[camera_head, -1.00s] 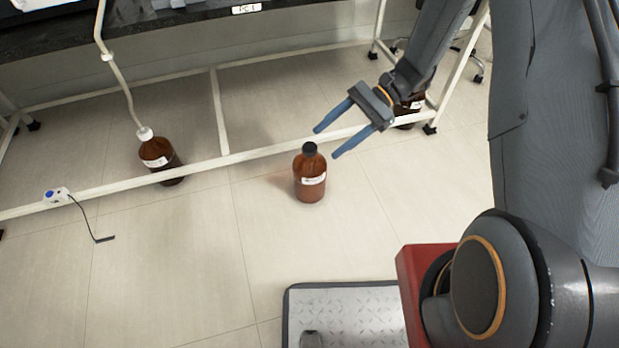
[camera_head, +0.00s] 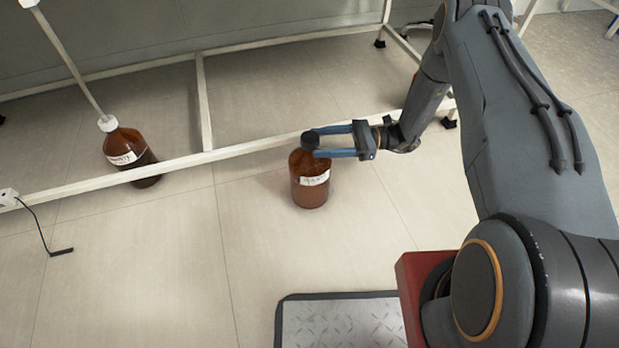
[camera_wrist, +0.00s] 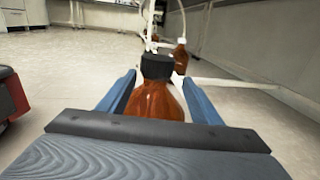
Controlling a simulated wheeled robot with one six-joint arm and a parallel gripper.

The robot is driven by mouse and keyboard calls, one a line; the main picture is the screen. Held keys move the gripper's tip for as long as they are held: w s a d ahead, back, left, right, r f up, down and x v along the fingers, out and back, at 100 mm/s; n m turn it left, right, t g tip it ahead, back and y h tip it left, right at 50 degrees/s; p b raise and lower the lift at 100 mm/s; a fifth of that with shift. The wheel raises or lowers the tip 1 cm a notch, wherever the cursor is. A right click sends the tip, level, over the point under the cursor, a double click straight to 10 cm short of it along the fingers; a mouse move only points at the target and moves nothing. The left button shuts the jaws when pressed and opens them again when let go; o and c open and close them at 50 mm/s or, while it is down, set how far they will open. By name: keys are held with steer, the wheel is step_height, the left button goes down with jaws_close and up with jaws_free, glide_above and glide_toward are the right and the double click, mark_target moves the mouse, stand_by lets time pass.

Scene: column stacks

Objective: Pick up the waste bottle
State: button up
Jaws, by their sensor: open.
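A brown bottle (camera_head: 310,187) with a black cap and a white label stands upright on the floor in front of the bench's low white rail. My gripper (camera_head: 315,142) is open, with its blue fingers at the height of the bottle's cap and neck. In the wrist view the bottle (camera_wrist: 155,101) stands between the two fingers (camera_wrist: 160,95), its black cap toward the camera. The lower part of the bottle is hidden there by the gripper body. I cannot tell whether either finger touches it.
A second brown bottle (camera_head: 130,155) with a white cap and a tube stands behind the white rail (camera_head: 240,146) at left.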

mark_target(297, 154)
steer(key=shift+s+a+f+b, duration=0.1)
steer(key=shift+s+a+b, duration=0.3)
steer(key=shift+a, duration=0.9)
steer(key=shift+s+a+f+b, duration=0.15)
steer(key=shift+a+b, duration=0.4)
steer(key=shift+a, duration=0.75)
steer(key=shift+s+a+f+b, duration=0.15)
steer(key=shift+a+b, duration=0.35)
steer(key=shift+a, duration=0.8)
jaws_close()
steer(key=shift+r, duration=0.1)
